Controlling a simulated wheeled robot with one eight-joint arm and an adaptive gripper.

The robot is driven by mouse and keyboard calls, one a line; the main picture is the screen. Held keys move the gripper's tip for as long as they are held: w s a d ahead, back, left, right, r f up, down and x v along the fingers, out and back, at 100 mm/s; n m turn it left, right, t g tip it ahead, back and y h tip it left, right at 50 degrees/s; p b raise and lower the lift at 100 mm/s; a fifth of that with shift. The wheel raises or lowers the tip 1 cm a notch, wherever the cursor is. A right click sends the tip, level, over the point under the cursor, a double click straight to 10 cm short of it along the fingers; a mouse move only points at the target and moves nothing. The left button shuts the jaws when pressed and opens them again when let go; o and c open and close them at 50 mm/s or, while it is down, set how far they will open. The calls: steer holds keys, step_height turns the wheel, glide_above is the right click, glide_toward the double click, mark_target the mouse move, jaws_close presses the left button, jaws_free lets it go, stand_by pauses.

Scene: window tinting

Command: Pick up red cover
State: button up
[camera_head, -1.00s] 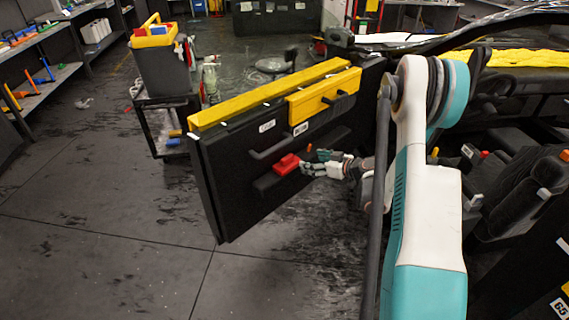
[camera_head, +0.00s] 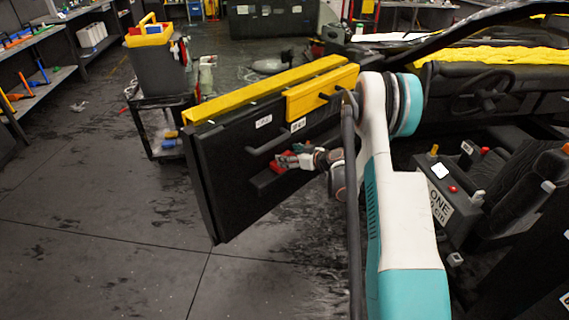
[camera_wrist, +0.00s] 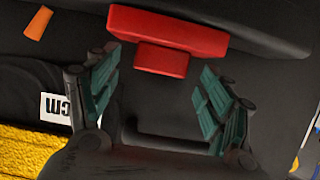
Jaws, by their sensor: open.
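The red cover (camera_head: 278,167) is on the inner side of the black car door (camera_head: 225,205), by the dark armrest ledge. In the head view my gripper (camera_head: 290,159) is right at it and hides part of it. In the wrist view the red cover (camera_wrist: 168,32) is a long bar with a smaller block jutting from its near side. My gripper (camera_wrist: 158,66) is open, with its green-padded fingers on either side of the smaller block. A gap shows between the block and each finger. The long bar lies beyond the fingertips.
A yellow strip (camera_head: 262,91) runs along the door's top edge, with a yellow box (camera_head: 320,92) hanging on it. The car seats and console (camera_head: 455,190) lie to the right. A cart with a bin (camera_head: 160,70) stands behind the door.

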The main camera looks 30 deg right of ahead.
steer(key=shift+x, duration=0.85)
steer(key=shift+r, duration=0.1)
steer(key=c, duration=1.2)
steer(key=shift+o, duration=0.2)
